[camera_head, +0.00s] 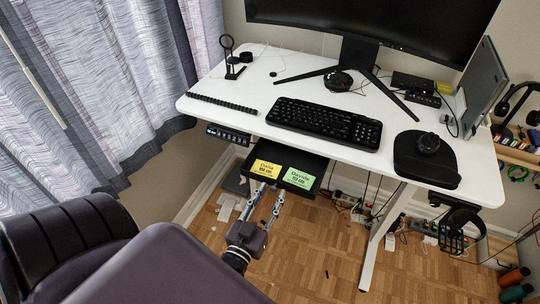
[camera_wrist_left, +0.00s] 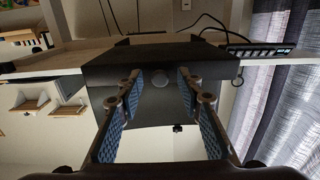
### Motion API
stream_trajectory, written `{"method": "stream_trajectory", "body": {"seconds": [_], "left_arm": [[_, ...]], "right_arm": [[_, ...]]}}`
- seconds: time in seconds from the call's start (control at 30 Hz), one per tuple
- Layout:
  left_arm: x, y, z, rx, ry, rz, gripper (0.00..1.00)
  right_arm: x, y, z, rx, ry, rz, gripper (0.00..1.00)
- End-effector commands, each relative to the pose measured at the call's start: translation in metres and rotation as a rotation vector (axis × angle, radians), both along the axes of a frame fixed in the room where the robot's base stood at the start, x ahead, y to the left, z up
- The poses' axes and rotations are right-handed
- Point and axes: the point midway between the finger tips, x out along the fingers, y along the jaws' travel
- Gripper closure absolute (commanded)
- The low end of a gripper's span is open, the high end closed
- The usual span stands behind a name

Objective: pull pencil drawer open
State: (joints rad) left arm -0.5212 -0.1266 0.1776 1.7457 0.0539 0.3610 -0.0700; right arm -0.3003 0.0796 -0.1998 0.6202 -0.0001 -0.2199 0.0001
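The black pencil drawer (camera_head: 303,160) hangs under the front edge of the white desk, left of centre. Part of it sticks out past the desk edge, and a yellow note (camera_head: 265,169) and a green note (camera_head: 297,178) show on it. In the left wrist view, the dark drawer (camera_wrist_left: 112,70) lies ahead, with a round knob (camera_wrist_left: 162,81) between the fingertips. My left gripper (camera_head: 268,192) is at the drawer's front, fingers spread on either side. It also shows open in the left wrist view (camera_wrist_left: 160,82); I see no finger closed on the knob. My right gripper is out of view.
The white desk (camera_head: 240,95) carries a keyboard (camera_head: 325,122), a monitor (camera_head: 370,25) and a mouse on a black pad (camera_head: 405,170). A control panel (camera_head: 228,135) sits left of the drawer. A curtain (camera_head: 90,90) hangs at left. Cables lie on the wooden floor below.

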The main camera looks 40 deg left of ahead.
Motion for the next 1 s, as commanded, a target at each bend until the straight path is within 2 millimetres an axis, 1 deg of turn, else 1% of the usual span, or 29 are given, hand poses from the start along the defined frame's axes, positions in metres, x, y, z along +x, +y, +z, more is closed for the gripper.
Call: {"method": "stream_trajectory", "body": {"seconds": [0.17,0.27,0.37,0.6,0.7,0.83,1.0], "left_arm": [[-0.002,0.000,0.000,0.000,0.001,0.000,0.66],[-0.010,-0.002,-0.001,-0.001,0.004,0.000,0.66],[-0.026,-0.006,-0.002,-0.001,0.005,0.000,0.66],[-0.075,-0.018,-0.001,-0.001,0.004,0.000,0.66],[-0.093,-0.022,-0.001,-0.001,0.005,0.000,0.66],[-0.108,-0.026,-0.001,-0.001,0.003,0.000,0.66],[-0.117,-0.028,0.000,0.000,0.000,0.000,0.66]], "right_arm": [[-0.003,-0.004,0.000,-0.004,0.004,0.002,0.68],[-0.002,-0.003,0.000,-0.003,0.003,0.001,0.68],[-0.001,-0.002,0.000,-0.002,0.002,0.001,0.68],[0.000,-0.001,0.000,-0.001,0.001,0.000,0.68],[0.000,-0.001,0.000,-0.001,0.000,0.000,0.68],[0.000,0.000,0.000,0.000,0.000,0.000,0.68],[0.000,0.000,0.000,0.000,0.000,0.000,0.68]]}}
